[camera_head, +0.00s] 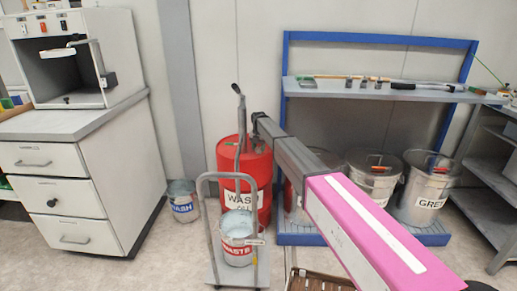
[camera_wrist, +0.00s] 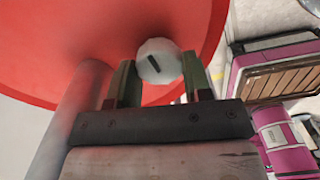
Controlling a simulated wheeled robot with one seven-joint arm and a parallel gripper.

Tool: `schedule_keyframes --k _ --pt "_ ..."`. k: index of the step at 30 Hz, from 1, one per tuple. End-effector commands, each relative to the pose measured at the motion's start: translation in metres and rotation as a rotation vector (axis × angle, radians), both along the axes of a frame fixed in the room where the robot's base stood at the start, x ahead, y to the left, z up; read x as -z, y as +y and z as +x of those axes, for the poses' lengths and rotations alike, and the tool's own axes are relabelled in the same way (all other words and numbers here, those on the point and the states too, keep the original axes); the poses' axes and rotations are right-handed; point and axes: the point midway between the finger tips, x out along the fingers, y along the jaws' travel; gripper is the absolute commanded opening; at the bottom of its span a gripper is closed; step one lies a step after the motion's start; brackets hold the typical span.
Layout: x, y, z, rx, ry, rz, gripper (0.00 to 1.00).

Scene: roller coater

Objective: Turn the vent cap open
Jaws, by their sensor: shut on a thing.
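The red drum (camera_head: 228,160) with a white "WASTE" style label stands upright against the wall. In the wrist view its red top (camera_wrist: 100,40) fills much of the picture. The vent cap (camera_wrist: 158,60) is a small pale, faceted knob with a dark slot, set on the red top. My gripper (camera_wrist: 158,75) is shut on the vent cap, one finger on each side of it. The slot looks slightly tilted. In the head view my arm reaches over the drum's top, and the cap and fingers are too small or hidden to make out.
A grey upright pipe (camera_head: 240,120) rises at the drum, close to my gripper. A hand cart (camera_head: 203,215) with a waste pail (camera_head: 236,252) stands in front. A blue rack (camera_head: 287,75) with tools and metal bins is at right, a drawer cabinet (camera_head: 100,165) at left.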

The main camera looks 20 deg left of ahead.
Motion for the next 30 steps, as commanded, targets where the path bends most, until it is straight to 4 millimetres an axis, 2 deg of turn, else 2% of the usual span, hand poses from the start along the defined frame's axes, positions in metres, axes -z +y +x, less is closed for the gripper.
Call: schedule_keyframes --k 9,25,26,27,28,30 --pt "-0.001 0.0 0.0006 -0.12 -0.001 0.002 0.22" --pt "-0.001 0.0001 0.0007 -0.144 -0.002 0.001 0.22" --pt "-0.001 0.0001 0.0007 -0.144 -0.002 0.001 0.49" --pt "-0.001 0.0001 0.0007 -0.144 -0.002 0.001 0.62" --pt "-0.001 0.0001 0.0006 -0.144 -0.002 0.001 0.71" --pt "-0.0008 0.0 0.0006 -0.143 -0.001 0.001 0.71"
